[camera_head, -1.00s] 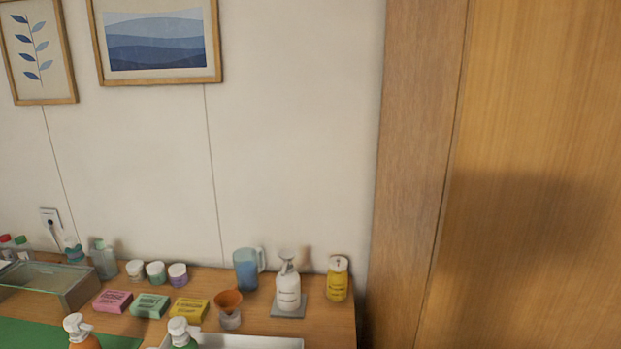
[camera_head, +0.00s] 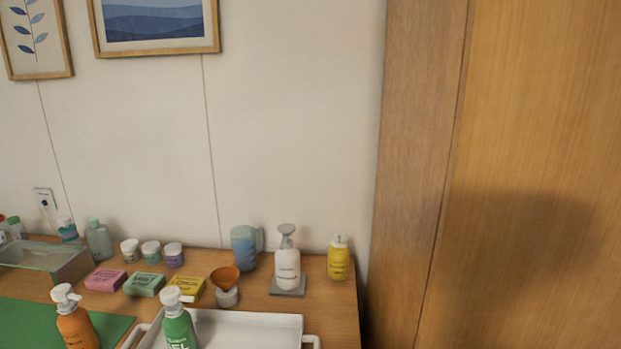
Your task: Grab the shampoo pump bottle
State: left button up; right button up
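Three pump bottles show. An orange pump bottle (camera_head: 76,327) with a white pump stands at the front left on the green mat's edge. A green pump bottle (camera_head: 179,329) with a white pump, its label seeming to read "GEL", stands by the white tray. A white pump bottle (camera_head: 287,265) stands upright on a grey square pad (camera_head: 290,290) at the back right. The labels on the orange and white bottles are too small to read, so I cannot tell which is the shampoo. The lower parts of the orange and green bottles are cut off. Neither gripper is in view.
A white tray (camera_head: 262,322) lies at the front. An orange funnel (camera_head: 223,280), a blue mug (camera_head: 244,246) and a yellow bottle (camera_head: 338,260) stand near the white bottle. Coloured boxes (camera_head: 144,284), small jars (camera_head: 151,252) and a glass case (camera_head: 66,266) fill the left. A wooden panel (camera_head: 530,180) is at right.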

aim_at(75, 325)
jog(key=u, duration=1.35)
jog(key=i+j+z, duration=0.15)
jog(key=j, duration=0.15)
jog(key=i+j+z, duration=0.1)
jog(key=j, duration=0.2)
jog(key=i+j+z, duration=0.15)
jog(key=j, duration=0.15)
